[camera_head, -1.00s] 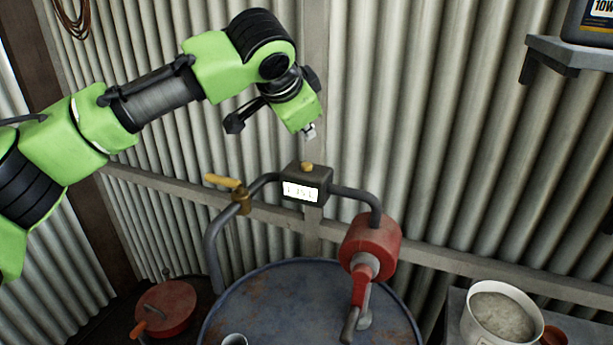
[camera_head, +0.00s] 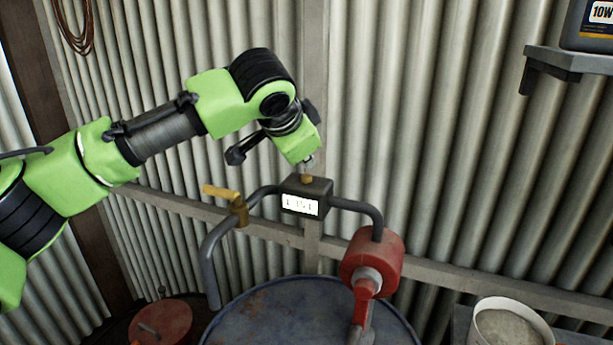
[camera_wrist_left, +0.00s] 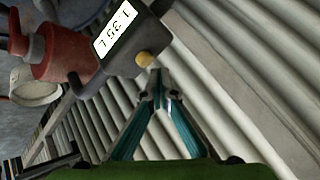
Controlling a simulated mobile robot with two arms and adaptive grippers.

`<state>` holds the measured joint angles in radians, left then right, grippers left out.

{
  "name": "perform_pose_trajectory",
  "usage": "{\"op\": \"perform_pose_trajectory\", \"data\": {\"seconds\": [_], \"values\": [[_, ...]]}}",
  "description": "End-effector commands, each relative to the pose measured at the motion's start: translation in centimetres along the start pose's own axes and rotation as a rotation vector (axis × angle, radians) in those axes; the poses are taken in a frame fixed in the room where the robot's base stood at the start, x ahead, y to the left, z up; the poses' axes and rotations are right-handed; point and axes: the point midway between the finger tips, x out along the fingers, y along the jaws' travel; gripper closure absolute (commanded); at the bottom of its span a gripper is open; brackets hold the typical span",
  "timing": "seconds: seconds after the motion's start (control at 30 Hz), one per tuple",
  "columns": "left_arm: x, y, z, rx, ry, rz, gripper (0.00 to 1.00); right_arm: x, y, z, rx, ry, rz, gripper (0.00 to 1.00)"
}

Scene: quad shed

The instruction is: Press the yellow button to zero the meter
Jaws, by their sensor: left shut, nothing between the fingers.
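The meter (camera_head: 318,189) is a dark box on the pipe above the drum, with a lit white display whose digits are hard to read. The yellow button (camera_head: 306,178) stands on top of the meter. My left gripper (camera_head: 309,162) points down just above the button, with its fingers shut and empty. In the left wrist view, the fingertips (camera_wrist_left: 158,72) are very close to the yellow button (camera_wrist_left: 145,59), beside the meter (camera_wrist_left: 128,38); I cannot tell whether they touch. My right gripper is not in view.
A yellow-handled valve (camera_head: 238,207) is on the pipe left of the meter. A red pump (camera_head: 371,262) hangs on the right. A blue drum (camera_head: 270,318) stands below. A white bucket (camera_head: 481,318) is at lower right. A corrugated wall (camera_head: 430,140) is close behind.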

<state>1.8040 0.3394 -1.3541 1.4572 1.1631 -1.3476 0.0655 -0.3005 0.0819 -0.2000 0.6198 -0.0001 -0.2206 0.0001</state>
Motion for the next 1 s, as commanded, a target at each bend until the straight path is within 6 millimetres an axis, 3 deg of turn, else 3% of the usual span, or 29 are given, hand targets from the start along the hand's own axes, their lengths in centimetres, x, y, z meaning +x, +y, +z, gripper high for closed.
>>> {"op": "perform_pose_trajectory", "data": {"seconds": [1.0], "values": [[0.58,0.47,0.43,0.000,0.000,0.001,1.00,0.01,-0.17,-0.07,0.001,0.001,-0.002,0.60]]}}
